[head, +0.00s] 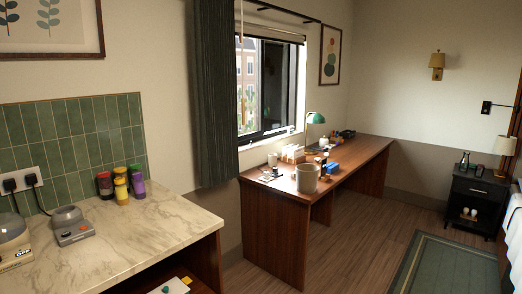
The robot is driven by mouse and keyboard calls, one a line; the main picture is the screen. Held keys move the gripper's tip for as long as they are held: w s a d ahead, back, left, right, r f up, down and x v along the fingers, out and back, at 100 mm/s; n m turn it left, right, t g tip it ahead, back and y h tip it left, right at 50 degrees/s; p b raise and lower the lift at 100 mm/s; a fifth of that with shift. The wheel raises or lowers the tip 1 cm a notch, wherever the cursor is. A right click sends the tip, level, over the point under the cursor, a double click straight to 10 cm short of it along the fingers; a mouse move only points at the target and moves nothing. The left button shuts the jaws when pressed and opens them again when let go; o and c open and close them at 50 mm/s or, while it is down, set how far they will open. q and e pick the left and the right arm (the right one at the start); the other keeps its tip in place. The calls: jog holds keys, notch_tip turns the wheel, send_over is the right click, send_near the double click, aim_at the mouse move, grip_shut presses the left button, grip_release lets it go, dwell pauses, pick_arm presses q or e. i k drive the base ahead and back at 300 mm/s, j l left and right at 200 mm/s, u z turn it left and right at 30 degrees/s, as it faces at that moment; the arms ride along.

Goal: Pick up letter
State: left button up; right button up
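I cannot clearly make out a letter. On the wooden desk (362,160) below the window, upright white pieces that may be paper (292,153) stand near the back. A small flat pale item (267,178) lies at the desk's near left end; it is too small to identify. Neither of my grippers shows in the head view.
A marble counter (130,235) with colored jars (121,188) is at near left. Wooden floor (350,240) is clear before the desk.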

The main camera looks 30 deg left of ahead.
aim_at(298, 152)
jog(key=i+u, duration=0.45)
jog(key=i+l+u, duration=0.45)
jog(key=i, duration=0.2)
jog(key=i+l, duration=0.4)
jog(key=i, duration=0.25)
jog(key=i+l+u, duration=0.1)
jog(key=i+l, duration=0.3)
jog(key=i, duration=0.2)
jog(key=i+l, duration=0.5)
jog(key=i, duration=0.15)
jog(key=j+u, duration=0.05)
